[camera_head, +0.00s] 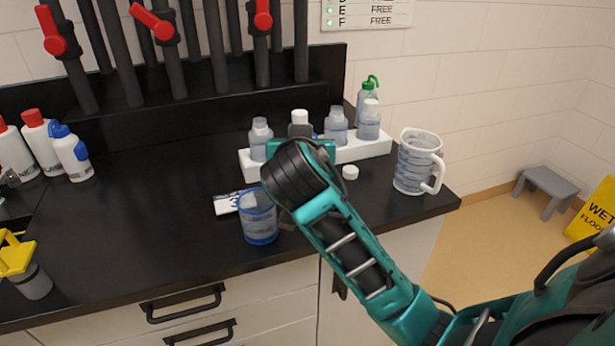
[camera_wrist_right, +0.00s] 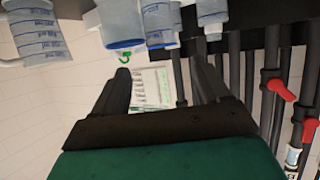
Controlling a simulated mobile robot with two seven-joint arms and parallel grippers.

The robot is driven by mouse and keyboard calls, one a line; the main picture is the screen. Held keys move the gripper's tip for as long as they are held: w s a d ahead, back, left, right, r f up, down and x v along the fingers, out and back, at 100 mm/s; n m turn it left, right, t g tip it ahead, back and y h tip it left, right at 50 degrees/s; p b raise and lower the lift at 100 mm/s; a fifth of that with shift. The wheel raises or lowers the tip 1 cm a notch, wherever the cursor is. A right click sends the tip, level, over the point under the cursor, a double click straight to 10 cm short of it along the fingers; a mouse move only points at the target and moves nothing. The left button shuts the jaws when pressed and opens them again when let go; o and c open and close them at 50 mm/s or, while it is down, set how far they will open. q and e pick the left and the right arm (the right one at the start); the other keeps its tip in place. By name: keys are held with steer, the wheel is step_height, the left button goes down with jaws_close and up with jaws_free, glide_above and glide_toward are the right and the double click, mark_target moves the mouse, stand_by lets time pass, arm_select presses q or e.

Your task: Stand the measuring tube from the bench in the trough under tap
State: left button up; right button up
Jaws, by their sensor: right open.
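A clear beaker-like container with a blue base (camera_head: 260,222) stands upright on the black bench (camera_head: 150,225) near its front edge; I cannot tell if it is the measuring tube. No tall, narrow tube shows clearly. My right arm's wrist hides part of the bench just right of this container and the front of the white rack (camera_head: 365,149). My right gripper (camera_wrist_right: 160,72) is open in the right wrist view, with nothing between its fingers. Its fingers are hidden in the head view. Taps with red handles (camera_head: 155,22) rise at the back; I see no clear trough. My left gripper is not in view.
Several bottles stand in the rack. A measuring jug (camera_head: 415,163) stands near the bench's right end. Red-capped and blue-capped bottles (camera_head: 70,155) stand at left, a yellow-handled item (camera_head: 15,256) front left. The middle of the bench is clear.

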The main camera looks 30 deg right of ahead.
steer(key=x, duration=1.1)
steer(key=shift+w+f, duration=0.1)
steer(key=shift+f, duration=0.05)
steer(key=shift+c, duration=0.4)
jaws_close()
